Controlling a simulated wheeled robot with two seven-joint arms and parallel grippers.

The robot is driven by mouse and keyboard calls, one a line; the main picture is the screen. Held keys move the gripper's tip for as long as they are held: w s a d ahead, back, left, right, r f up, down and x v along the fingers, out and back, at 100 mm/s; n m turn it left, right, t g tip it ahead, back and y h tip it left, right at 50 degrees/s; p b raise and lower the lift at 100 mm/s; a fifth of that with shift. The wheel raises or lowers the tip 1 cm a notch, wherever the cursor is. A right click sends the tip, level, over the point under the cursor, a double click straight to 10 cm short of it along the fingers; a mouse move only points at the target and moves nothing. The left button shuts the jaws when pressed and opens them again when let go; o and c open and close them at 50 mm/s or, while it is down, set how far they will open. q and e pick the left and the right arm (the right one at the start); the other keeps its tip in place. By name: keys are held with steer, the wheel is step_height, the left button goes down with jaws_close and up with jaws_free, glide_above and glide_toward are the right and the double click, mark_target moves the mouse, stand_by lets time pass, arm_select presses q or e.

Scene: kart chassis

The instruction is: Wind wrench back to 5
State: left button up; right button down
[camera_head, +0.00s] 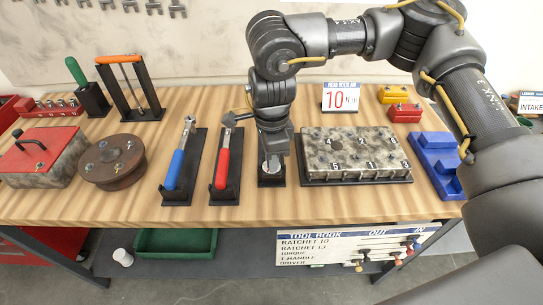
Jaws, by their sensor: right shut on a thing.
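My right gripper (272,150) reaches down from above to a black holder (271,182) at the middle of the bench. It is shut on a pale round end piece (271,167), which looks like the wrench's knob. The rest of this wrench is mostly hidden behind my gripper and wrist, and no scale reading is legible. A red-handled wrench (222,168) lies on a black holder just left of it. A blue-handled wrench (175,169) lies on another holder farther left. My left gripper is out of view.
A sign (341,97) reading 10 Nm stands behind a speckled block (356,154) with numbered positions, close right of my gripper. A blue holder (436,160) is at far right. A brown disc (113,160) and red-topped box (42,153) are left. The front bench strip is clear.

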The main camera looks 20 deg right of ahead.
stand_by(0.4)
steer(key=c, duration=1.3)
jaws_free()
